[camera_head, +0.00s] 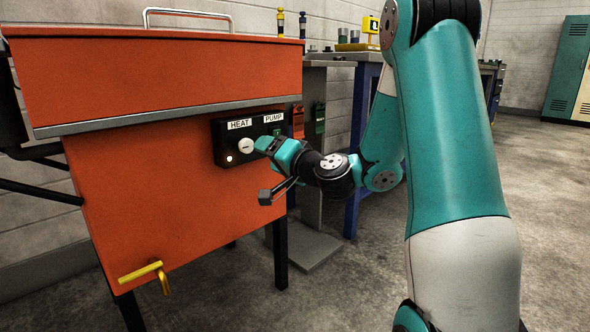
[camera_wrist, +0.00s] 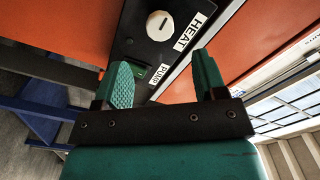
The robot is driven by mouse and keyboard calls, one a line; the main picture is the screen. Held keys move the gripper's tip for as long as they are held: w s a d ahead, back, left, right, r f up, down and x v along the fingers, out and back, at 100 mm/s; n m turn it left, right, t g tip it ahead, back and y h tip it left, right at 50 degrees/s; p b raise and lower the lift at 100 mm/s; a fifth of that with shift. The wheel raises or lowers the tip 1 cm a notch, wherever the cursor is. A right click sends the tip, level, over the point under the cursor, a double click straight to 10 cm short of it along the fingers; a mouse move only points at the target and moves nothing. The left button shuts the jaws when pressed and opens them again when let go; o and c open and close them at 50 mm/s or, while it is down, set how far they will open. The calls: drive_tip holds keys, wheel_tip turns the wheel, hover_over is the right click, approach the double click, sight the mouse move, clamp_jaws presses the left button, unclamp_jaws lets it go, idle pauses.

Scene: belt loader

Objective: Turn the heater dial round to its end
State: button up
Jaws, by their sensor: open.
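The heater dial (camera_head: 246,145) is a small white round knob on a black control box (camera_head: 228,146) on the front of an orange machine, below the HEAT label. In the wrist view the dial (camera_wrist: 158,25) shows a dark slot line and lies beyond the fingertips. My gripper (camera_head: 268,145) is just right of the dial in the head view, apart from it. In the wrist view my gripper (camera_wrist: 162,78) is open, with nothing between its teal fingers. A lit white lamp (camera_head: 230,159) is at the box's lower left.
A green PUMP switch (camera_wrist: 160,73) sits on the same box, near the fingers. The orange machine (camera_head: 165,190) has a grey lip and a yellow valve handle (camera_head: 147,273) low on its front. A blue-legged bench (camera_head: 357,140) stands behind my arm.

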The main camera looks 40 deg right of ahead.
drive_tip(key=s+b, duration=0.7)
drive_tip(key=s, duration=0.1)
drive_tip(key=shift+b, duration=0.3)
drive_tip(key=shift+s+d, duration=0.1)
